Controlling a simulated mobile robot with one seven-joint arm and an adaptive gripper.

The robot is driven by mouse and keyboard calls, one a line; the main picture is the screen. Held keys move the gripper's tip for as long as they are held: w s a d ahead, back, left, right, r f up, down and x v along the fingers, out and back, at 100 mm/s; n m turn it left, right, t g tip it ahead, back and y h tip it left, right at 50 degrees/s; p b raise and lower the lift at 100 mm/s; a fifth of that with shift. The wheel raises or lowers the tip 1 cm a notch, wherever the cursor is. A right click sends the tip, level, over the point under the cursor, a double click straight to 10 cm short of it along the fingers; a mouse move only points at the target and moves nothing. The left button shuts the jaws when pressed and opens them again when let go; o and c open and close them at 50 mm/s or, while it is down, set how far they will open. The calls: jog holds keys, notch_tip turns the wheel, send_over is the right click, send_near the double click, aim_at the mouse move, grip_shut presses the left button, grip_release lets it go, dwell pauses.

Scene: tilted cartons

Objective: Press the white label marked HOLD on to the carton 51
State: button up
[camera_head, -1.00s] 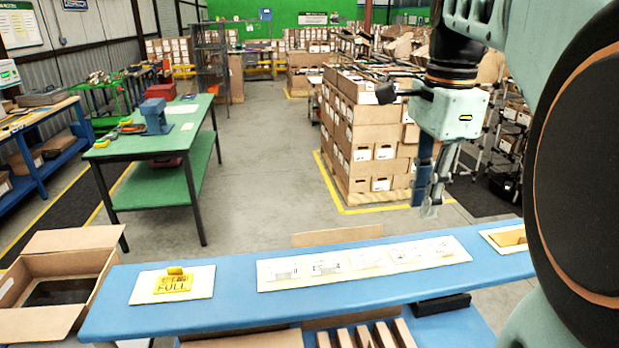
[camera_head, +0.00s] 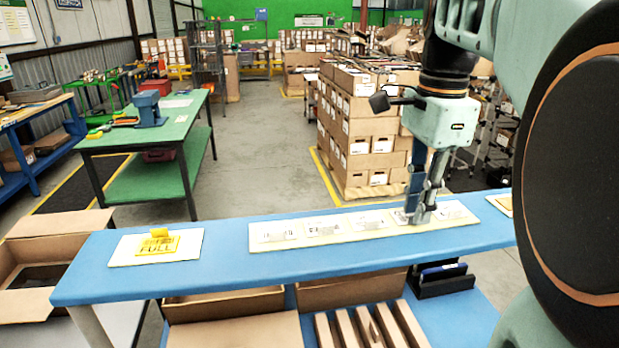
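A pale backing strip (camera_head: 340,236) on the blue bench holds several white labels in a row. Their print is too small to read, so I cannot tell which says HOLD. My gripper (camera_head: 421,216) points down over the right part of the strip, between one label (camera_head: 400,216) and the rightmost label (camera_head: 450,211). Its fingertips are at or just above the strip and partly hide what is there. I cannot tell whether they are apart or hold a label. No carton can be made out as number 51.
A yellow FULL label (camera_head: 159,246) lies on a pale card at the bench's left end. An open carton (camera_head: 60,228) is at the left. Cartons and brown dividers (camera_head: 365,330) lie below the blue bench (camera_head: 230,270). A stacked pallet (camera_head: 350,140) and a green table (camera_head: 150,135) stand behind.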

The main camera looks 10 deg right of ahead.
jog(key=shift+f, duration=0.25)
grip_shut()
jog(key=shift+r, duration=0.1)
dwell(0.3)
notch_tip(320, 180, up, 7)
jog(key=p, duration=0.6)
jog(key=shift+p, duration=0.4)
dwell(0.5)
jog(key=shift+s, duration=0.15)
